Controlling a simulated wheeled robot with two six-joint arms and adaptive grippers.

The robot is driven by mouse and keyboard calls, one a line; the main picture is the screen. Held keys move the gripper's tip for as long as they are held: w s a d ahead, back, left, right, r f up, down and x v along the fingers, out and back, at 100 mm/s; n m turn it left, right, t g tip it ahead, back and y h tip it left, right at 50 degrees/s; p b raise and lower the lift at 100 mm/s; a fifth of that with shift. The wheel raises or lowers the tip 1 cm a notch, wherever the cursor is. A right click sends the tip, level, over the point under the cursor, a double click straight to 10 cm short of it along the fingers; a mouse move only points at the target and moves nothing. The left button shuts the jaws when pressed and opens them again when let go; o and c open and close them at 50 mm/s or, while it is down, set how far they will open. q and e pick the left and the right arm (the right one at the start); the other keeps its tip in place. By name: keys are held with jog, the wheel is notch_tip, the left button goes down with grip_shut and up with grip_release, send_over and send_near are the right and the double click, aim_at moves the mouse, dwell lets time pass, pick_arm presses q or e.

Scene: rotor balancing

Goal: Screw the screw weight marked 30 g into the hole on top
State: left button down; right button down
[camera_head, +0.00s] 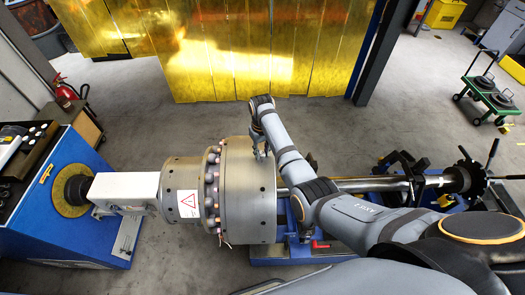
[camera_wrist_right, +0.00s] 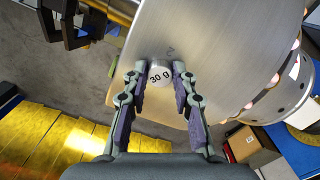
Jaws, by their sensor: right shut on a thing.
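The rotor's wide silver drum (camera_head: 250,200) lies on its side in the middle of the head view, and its curved surface (camera_wrist_right: 215,45) fills much of the right wrist view. My right gripper (camera_head: 262,150) reaches down to the top of the drum. In the right wrist view the gripper (camera_wrist_right: 160,75) is shut on the screw weight (camera_wrist_right: 159,76), a small grey cylinder whose end face reads "30 g". The weight is against or very close to the drum; I cannot tell how deep it sits. The hole is hidden. My left gripper is in neither view.
A flange with several bolts and orange lights (camera_head: 211,190) rings the drum's left side. A blue machine stand (camera_head: 75,215) is at left, and a steel shaft (camera_head: 375,184) runs right under my arm. A yellow curtain (camera_head: 215,50) hangs behind.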

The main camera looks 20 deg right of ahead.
jog(key=m, duration=0.4)
jog(key=shift+a+f, duration=0.1)
jog(key=shift+s, duration=0.1)
jog(key=shift+m, duration=0.4)
jog(key=m, duration=1.6)
jog(key=shift+w, duration=0.2)
jog(key=c, duration=1)
grip_release()
jog(key=shift+c, duration=0.7)
jog(key=shift+w, duration=0.1)
